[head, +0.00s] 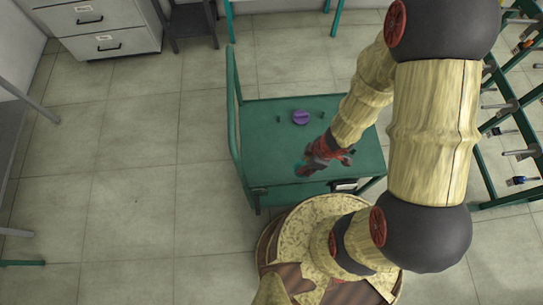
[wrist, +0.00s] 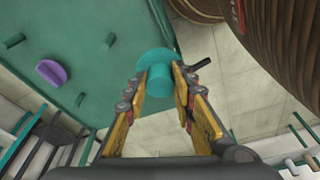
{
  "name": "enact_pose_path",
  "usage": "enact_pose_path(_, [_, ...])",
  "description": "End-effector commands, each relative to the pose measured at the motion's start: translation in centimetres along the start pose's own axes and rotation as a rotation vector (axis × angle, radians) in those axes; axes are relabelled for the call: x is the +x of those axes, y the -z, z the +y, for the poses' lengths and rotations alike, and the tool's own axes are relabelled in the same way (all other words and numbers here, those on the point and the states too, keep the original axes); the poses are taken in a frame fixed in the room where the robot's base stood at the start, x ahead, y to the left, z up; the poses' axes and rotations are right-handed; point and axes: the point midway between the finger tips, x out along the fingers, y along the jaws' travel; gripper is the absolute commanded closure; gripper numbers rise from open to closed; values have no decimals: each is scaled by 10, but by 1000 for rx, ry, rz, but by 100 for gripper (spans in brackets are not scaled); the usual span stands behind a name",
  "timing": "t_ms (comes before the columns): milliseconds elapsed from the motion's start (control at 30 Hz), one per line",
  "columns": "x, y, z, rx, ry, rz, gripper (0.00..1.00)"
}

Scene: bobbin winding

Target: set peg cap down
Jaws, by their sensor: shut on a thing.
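My gripper (wrist: 166,92) is shut on a teal peg cap (wrist: 184,94), with a finger on either side of its stem and its wide round end beyond the fingertips. In the head view my gripper (head: 313,163) is over the front part of the green cart top (head: 262,140), and a little of the teal cap (head: 302,168) shows beside it. The cap appears held above the cart near its edge; the gap below is hard to judge. A purple cap (head: 300,117) sits towards the back of the cart, also visible in the wrist view (wrist: 51,73).
Short green pegs stand on the cart on both sides of the purple cap, one left (head: 278,115) and one right (head: 321,115). The cart's left rail (head: 236,110) rises above its top. A rack of tools (head: 505,110) stands at right. The cart's left front area is clear.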

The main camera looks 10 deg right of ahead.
Motion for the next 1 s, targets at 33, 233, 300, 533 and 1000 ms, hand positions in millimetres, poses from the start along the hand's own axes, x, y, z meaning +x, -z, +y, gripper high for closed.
enact_pose_path(33, [6,6,2,-4,0,2,100])
enact_pose_path(233, [35,39,17,-7,1,2,100])
enact_pose_path(300, [45,52,22,-8,2,2,100])
enact_pose_path(533, [88,81,37,-4,2,1,100])
enact_pose_path(1000, [127,101,49,-1,0,1,100])
